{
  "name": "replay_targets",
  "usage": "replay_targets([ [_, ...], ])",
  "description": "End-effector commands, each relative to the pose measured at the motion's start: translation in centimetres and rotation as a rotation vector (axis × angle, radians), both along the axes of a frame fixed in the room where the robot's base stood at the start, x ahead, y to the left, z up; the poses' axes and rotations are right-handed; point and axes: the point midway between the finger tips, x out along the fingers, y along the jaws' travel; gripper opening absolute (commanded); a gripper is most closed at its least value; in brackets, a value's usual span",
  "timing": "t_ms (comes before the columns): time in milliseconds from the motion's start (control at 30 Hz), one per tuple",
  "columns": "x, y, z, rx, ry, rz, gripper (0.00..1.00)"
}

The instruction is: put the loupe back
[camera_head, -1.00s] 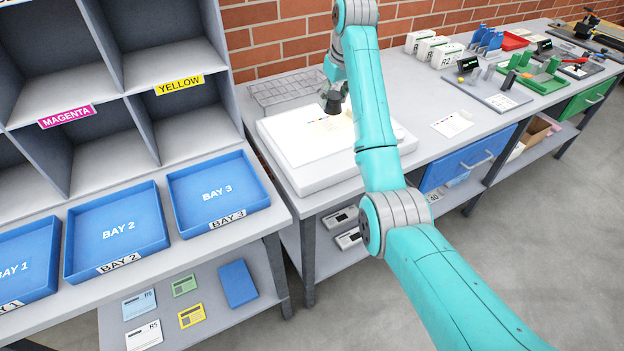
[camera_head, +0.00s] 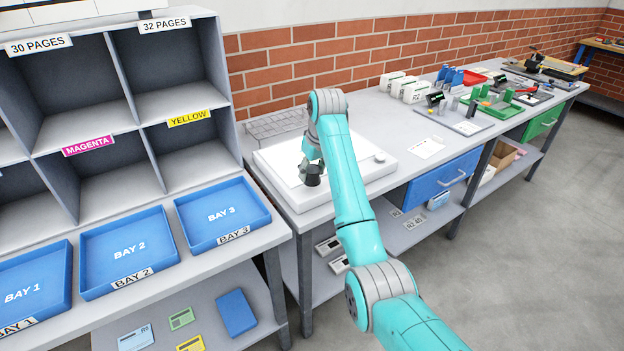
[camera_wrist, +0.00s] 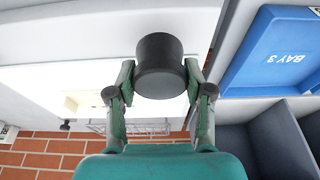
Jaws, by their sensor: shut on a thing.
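The loupe is a short black cylinder (camera_wrist: 160,50) held between the two finger pads of my gripper (camera_wrist: 160,72). In the head view the loupe (camera_head: 313,176) hangs below my gripper (camera_head: 308,166), near the front edge of the white light table (camera_head: 375,172). My gripper is shut on the loupe. It appears to be above the light table's surface, but the exact gap cannot be told. My arm hides part of the light table and the sheet on it.
The BAY 3 tray (camera_head: 238,192) and grey shelf unit (camera_head: 92,160) stand to the left. A wire rack (camera_head: 276,124) lies behind the light table. To the right are a paper card (camera_head: 426,148), white boxes (camera_head: 413,90) and a grey fixture board (camera_head: 462,120).

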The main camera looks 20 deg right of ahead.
Motion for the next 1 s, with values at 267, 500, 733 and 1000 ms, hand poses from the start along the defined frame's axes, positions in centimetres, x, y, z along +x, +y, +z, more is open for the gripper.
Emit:
replay_targets([
  [267, 0.0, 0.0, -2.9, 0.0, 0.0, 0.0, 0.11],
  [500, 0.0, 0.0, -2.9, 0.0, 0.0, 0.0, 0.11],
  [733, 0.0, 0.0, -3.1, 0.0, 0.001, 0.0, 0.77],
  [1000, 0.0, 0.0, -3.0, 0.0, 0.0, 0.0, 0.77],
])
